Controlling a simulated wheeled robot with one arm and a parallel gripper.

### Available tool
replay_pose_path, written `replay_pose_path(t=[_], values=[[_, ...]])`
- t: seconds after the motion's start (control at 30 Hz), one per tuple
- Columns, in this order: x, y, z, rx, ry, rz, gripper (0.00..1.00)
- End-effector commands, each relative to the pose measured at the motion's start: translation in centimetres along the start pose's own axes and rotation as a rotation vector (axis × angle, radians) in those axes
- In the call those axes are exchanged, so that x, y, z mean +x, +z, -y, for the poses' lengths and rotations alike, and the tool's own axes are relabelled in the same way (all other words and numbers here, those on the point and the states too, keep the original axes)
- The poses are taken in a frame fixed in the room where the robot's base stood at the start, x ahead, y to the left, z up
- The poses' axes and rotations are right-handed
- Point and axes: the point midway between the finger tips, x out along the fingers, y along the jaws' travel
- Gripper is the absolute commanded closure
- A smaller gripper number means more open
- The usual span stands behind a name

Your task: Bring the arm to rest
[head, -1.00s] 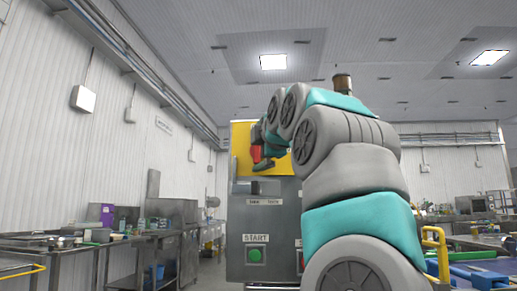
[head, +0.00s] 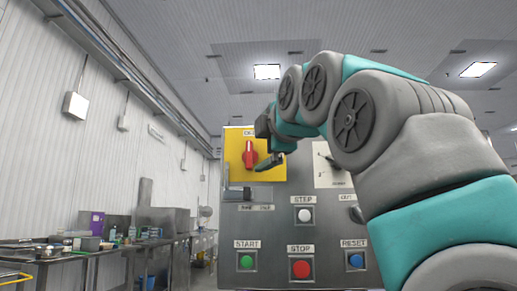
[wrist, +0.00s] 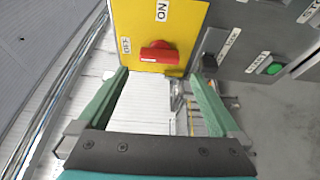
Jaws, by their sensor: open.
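My gripper (head: 268,160) is at the end of my raised, bent arm, in front of the panel's upper left part. In the wrist view its two green fingers (wrist: 160,76) are spread wide with nothing between them. A red rotary knob (head: 250,154) sits on a yellow plate (head: 234,143). In the wrist view the knob (wrist: 158,52) shows just beyond the fingertips, between ON and OFF labels, and looks apart from them. My forearm and fingers hide part of the plate in the head view.
The grey control panel (head: 270,220) carries a green START button (head: 246,262), a red STOP button (head: 301,268), a white STEP button (head: 304,215) and a blue RESET button (head: 355,261). My arm covers its right side. Steel worktables (head: 75,262) stand along the left wall.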

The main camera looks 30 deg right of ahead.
Motion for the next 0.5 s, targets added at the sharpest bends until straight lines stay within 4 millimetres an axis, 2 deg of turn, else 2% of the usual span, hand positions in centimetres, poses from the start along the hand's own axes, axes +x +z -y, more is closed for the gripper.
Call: replay_pose_path(t=[0.5], values=[[0.22, -0.35, 0.38, 0.006, -0.010, -0.005, 0.00]])
